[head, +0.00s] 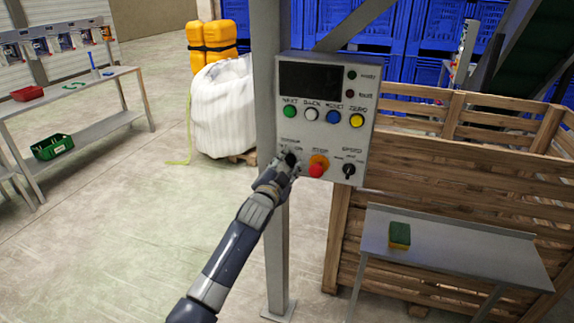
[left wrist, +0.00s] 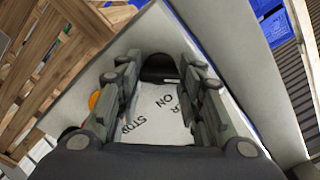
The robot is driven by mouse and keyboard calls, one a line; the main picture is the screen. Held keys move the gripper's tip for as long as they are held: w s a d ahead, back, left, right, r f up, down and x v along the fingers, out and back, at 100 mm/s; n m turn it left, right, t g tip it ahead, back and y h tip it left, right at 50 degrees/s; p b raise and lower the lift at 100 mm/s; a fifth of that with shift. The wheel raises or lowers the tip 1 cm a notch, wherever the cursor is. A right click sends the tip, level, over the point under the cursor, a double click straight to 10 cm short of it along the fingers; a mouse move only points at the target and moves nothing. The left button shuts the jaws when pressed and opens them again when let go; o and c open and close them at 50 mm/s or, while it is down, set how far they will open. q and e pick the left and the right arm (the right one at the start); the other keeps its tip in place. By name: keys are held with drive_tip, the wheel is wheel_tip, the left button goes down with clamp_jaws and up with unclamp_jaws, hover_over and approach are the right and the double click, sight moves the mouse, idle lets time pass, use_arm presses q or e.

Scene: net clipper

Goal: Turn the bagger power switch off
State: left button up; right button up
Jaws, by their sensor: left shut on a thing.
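The grey control panel (head: 325,105) is fixed to a steel post. It has a dark display, a row of coloured buttons, a red stop button (head: 317,170) and a black selector knob (head: 348,170) at lower right. My left gripper (head: 287,163) is at the panel's lower left, shut on a black knob (head: 291,158), which looks like the power switch. The gripper covers most of it in the head view. In the left wrist view the black knob (left wrist: 160,66) sits between the fingers, with "ON" printed near it. I cannot tell the knob's position. My right gripper is not in view.
A small metal table (head: 460,250) with a green and yellow sponge (head: 400,235) stands at lower right, before a wooden crate (head: 480,150). A white bulk bag (head: 223,105) stands behind the post.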

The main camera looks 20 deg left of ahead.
use_arm(q)
drive_tip(key=o, duration=1.1)
drive_tip(key=shift+f, duration=0.1)
drive_tip(key=shift+c, duration=0.2)
drive_tip(key=s, duration=1.2)
drive_tip(key=shift+a, duration=0.2)
